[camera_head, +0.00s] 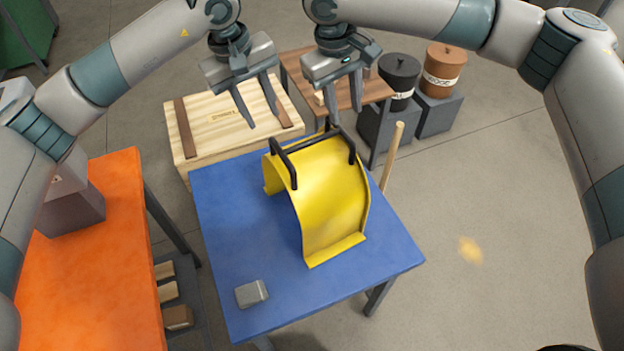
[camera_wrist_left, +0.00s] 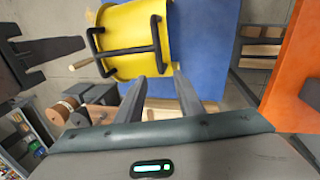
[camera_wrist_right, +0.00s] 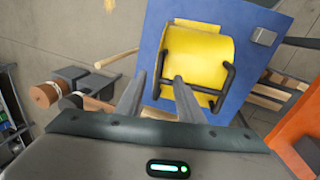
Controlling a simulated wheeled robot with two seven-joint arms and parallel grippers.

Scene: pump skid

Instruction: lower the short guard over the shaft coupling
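The short guard is a yellow curved cover (camera_head: 325,195) standing arched on the blue table (camera_head: 235,235), with black bar handles (camera_head: 285,165) on its upper side. It also shows in the left wrist view (camera_wrist_left: 128,22) and the right wrist view (camera_wrist_right: 195,55). My left gripper (camera_head: 263,115) is open and empty, above and beyond the guard's left end. My right gripper (camera_head: 345,112) is open and empty, just beyond the handles at the guard's far side; I cannot tell whether a finger touches a handle. The shaft coupling is not visible in any view.
A small grey block (camera_head: 252,293) lies on the blue table's near left. An orange table (camera_head: 95,270) stands left. A wooden crate (camera_head: 235,125), brown table (camera_head: 375,92), black canister (camera_head: 399,80) and copper canister (camera_head: 442,70) stand behind. A wooden stick (camera_head: 391,155) rises right. Floor right is clear.

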